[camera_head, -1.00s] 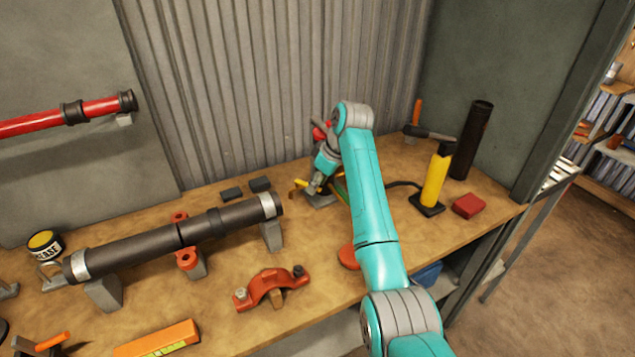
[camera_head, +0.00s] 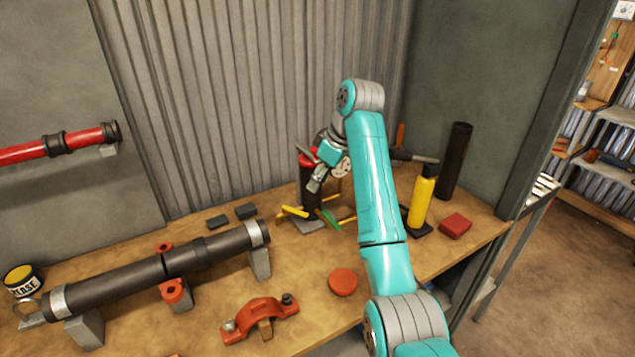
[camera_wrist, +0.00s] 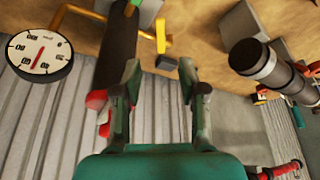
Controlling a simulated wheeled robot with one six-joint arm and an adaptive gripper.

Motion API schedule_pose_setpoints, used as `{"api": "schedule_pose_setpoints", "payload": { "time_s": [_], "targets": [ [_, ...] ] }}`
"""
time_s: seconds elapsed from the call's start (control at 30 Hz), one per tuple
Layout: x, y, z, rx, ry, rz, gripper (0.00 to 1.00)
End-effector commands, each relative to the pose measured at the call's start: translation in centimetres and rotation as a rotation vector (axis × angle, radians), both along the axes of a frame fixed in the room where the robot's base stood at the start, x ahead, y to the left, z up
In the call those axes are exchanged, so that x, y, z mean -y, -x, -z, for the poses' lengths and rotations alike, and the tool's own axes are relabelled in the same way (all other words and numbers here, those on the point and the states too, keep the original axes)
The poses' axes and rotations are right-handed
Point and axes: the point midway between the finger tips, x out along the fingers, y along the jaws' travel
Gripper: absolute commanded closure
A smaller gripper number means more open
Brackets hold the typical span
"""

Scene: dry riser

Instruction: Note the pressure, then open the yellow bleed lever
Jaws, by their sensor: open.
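A dark riser post (camera_head: 309,195) with a red top stands on a grey base at the back of the bench. The yellow bleed lever (camera_head: 293,211) sticks out to its left; a yellow lever-like part (camera_wrist: 162,38) shows in the wrist view. A white round gauge (camera_head: 343,167), half hidden by my arm, is at its right. In the wrist view the gauge (camera_wrist: 38,54) shows a red needle; its numbers are too small to read surely. My gripper (camera_wrist: 160,75) is open and empty, close to the post, its fingers apart from the yellow part.
A green handle (camera_head: 341,221) lies low by the post. A dark pipe (camera_head: 160,270) on stands, an orange clamp (camera_head: 260,317) and a red disc (camera_head: 343,281) are in front. A yellow bottle (camera_head: 422,202) and black cylinder (camera_head: 455,160) stand right. Corrugated wall is behind.

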Motion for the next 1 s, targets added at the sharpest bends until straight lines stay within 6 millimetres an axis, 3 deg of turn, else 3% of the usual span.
{"api": "schedule_pose_setpoints", "payload": {
  "time_s": [0.13, 0.3, 0.47, 0.6, 0.8, 1.0],
  "targets": [
    [0.0, 0.0, 0.0, 0.0, 0.0, 0.0, 0.61],
    [-0.9, 0.6, 0.8, 0.029, 0.016, 0.01, 1.0],
    [-3.3, 3.1, 2.7, 0.142, 0.068, 0.057, 1.0],
    [-4.9, 6.2, 3.8, 0.266, 0.11, 0.113, 1.0],
    [-5.5, 9.7, 4.1, 0.393, 0.134, 0.176, 1.0],
    [-5.6, 10.5, 4.3, 0.428, 0.141, 0.197, 1.0]
  ]
}}
